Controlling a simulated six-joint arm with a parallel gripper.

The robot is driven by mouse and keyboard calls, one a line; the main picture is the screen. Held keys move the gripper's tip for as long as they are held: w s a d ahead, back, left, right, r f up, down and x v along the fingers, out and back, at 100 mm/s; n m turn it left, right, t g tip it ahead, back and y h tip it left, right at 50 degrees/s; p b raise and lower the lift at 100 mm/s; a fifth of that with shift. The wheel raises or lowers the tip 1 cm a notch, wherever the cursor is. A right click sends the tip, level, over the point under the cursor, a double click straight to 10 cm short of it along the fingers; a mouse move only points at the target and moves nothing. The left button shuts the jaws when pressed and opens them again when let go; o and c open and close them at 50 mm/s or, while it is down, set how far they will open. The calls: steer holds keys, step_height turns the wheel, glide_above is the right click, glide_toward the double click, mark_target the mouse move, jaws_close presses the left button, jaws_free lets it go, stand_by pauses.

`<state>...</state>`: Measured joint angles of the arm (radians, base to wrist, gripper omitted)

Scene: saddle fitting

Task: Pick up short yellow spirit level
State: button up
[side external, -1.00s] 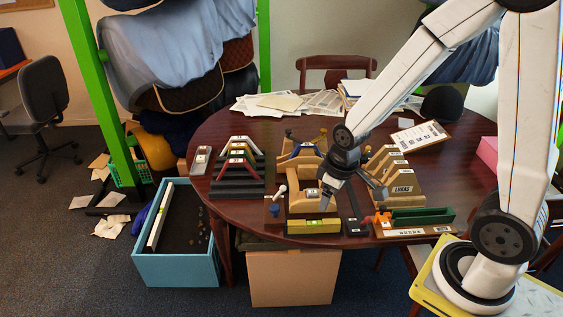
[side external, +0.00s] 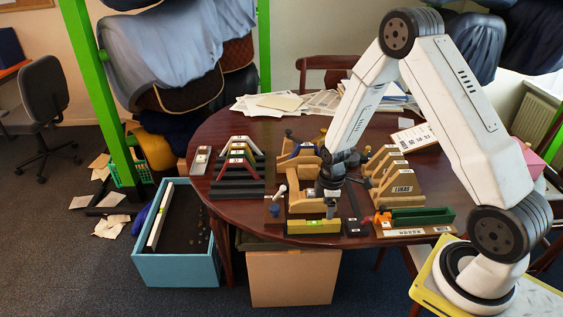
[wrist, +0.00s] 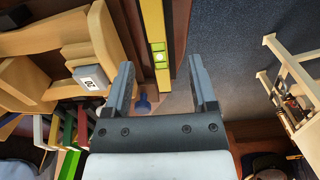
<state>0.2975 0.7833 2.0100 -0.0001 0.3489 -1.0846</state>
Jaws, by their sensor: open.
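The short yellow spirit level (side external: 314,226) lies along the front edge of the dark wooden table, below a wooden stand. Its bright vial shows near its middle. In the wrist view the level (wrist: 153,25) runs up the picture, with its vial just beyond my fingertips. My gripper (side external: 331,207) points down just above the level's right part. In the wrist view my gripper (wrist: 161,66) is open and empty, one finger on each side of the level's line. I cannot tell how far the fingertips are above it.
The wooden stand (side external: 305,204) is close behind the level; its label shows in the wrist view. A dark strip (side external: 354,228) and a green trough (side external: 422,215) lie to the right. A blue crate (side external: 178,270) holding a long white bar stands on the floor at left.

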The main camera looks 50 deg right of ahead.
mark_target(326, 221)
steer(key=shift+f, duration=1.25)
steer(key=shift+f, duration=0.1)
steer(key=shift+w+d+f, duration=0.1)
steer(key=shift+f, duration=1.15)
steer(key=shift+d+f, duration=0.1)
steer(key=shift+f, duration=1.15)
steer(key=shift+c, duration=0.2)
jaws_close()
